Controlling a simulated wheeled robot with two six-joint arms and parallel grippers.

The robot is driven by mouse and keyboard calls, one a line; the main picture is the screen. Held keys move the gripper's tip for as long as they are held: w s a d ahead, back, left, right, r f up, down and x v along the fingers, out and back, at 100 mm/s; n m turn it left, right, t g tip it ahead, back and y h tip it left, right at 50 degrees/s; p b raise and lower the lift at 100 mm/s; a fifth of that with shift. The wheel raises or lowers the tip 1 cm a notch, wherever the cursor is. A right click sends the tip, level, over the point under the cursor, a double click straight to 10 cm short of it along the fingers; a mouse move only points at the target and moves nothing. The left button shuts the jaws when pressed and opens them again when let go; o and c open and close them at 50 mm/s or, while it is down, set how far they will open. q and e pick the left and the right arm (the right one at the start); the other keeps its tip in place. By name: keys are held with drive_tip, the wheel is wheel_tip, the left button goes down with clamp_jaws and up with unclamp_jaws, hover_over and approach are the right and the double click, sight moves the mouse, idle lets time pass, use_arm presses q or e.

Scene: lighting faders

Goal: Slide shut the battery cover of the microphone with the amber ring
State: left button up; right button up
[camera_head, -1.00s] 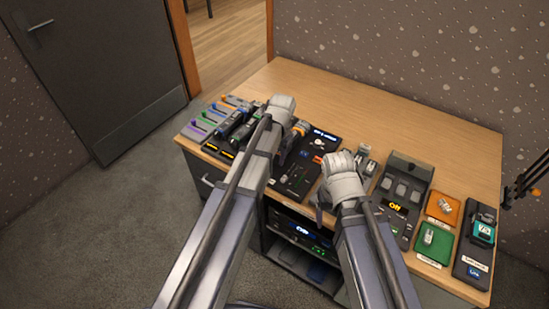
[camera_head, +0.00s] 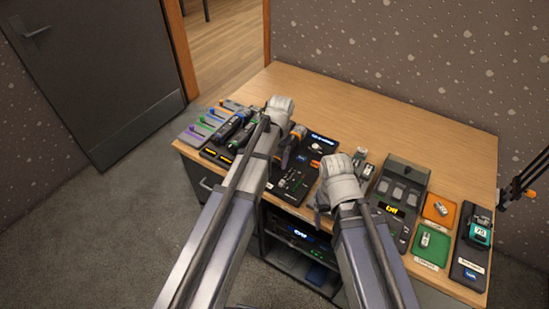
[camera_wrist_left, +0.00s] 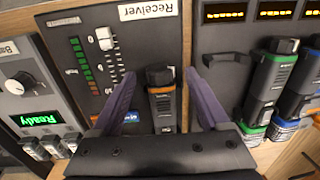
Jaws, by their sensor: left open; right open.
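The dark microphone with the amber ring (camera_wrist_left: 162,92) stands in the middle of the left wrist view. It also shows in the head view (camera_head: 291,147), partly hidden behind my left gripper (camera_head: 281,110). In the left wrist view my left gripper (camera_wrist_left: 164,74) is open, with one finger on each side of the microphone and a gap on both sides. I cannot make out how its battery cover stands. My right gripper (camera_head: 336,180) is open over the right part of the desk, with its fingertips largely hidden.
Microphones with green (camera_wrist_left: 265,88) and blue (camera_wrist_left: 294,105) rings stand close by on the right in the wrist view. A receiver panel with a fader (camera_wrist_left: 105,38) lies to the left. A green tray (camera_head: 432,244) and an orange tray (camera_head: 452,219) sit at the desk's right.

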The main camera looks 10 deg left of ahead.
sight(276, 161)
use_arm(q)
drive_tip(key=r+p, duration=0.6)
drive_tip(key=shift+s+d+r, duration=0.15)
drive_tip(key=shift+d+r, duration=0.1)
drive_tip(key=shift+r, duration=0.15)
drive_tip(key=s+d, duration=0.4)
drive_tip(key=s, duration=0.5)
drive_tip(key=s+d, duration=0.3)
drive_tip(key=s, duration=0.7)
drive_tip(key=shift+s+d+g, duration=0.3)
drive_tip(key=shift+d, duration=0.1)
use_arm(e)
wheel_tip(276, 161, up, 7)
drive_tip(key=shift+f, duration=0.15)
